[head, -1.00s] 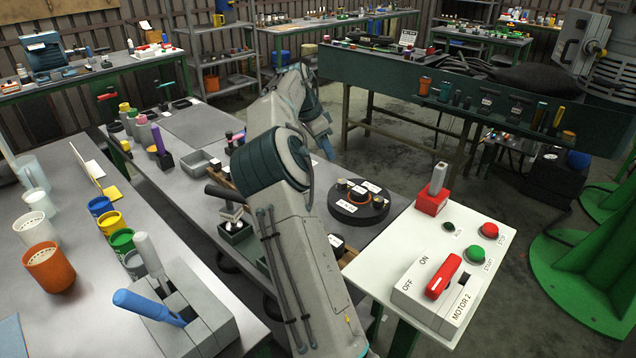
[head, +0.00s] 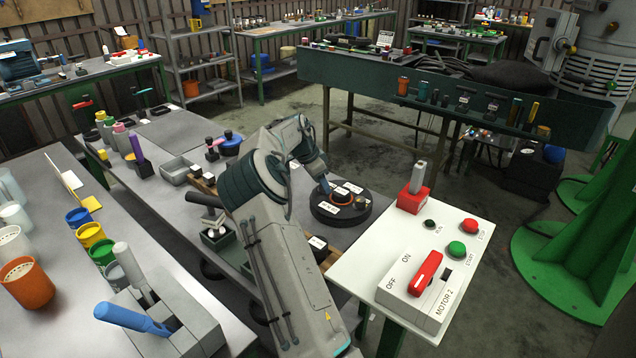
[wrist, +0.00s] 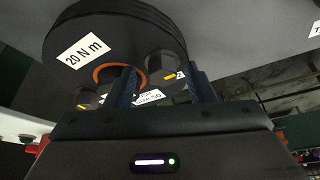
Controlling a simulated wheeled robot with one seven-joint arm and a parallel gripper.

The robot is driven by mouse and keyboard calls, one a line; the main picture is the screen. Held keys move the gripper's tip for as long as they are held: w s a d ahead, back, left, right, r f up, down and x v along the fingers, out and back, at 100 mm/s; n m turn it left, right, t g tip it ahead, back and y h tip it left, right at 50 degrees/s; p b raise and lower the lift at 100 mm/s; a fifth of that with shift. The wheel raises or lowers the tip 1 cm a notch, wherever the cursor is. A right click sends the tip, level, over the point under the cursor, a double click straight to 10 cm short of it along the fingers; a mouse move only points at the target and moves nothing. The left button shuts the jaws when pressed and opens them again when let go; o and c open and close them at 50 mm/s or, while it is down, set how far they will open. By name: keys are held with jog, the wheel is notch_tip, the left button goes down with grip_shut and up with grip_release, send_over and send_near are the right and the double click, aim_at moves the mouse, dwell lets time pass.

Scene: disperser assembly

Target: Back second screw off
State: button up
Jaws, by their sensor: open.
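The black round disperser part (head: 326,213) lies on the grey table in the head view, with white labels and an orange ring (head: 341,199) on top. In the wrist view the black disc (wrist: 115,30) fills the upper left, with a "20 N m" label and the orange ring (wrist: 110,70). A dark knob-like screw (wrist: 160,64) with a yellow mark stands beyond and between my fingers. Another small knob (wrist: 86,97) is partly seen at the disc's lower left. My gripper (wrist: 165,84) is open, its fingers pointing at the disc. In the head view its tip (head: 326,186) is at the disc's far left edge; contact cannot be told.
The white motor control panel (head: 395,255) with red and green buttons stands right of the disc. A grey bin (head: 175,172), a green tray (head: 217,240) and small parts lie to the left on the table. The blue-handled lever box (head: 160,325) is at front left.

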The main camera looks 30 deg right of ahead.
jog(key=shift+f, duration=0.1)
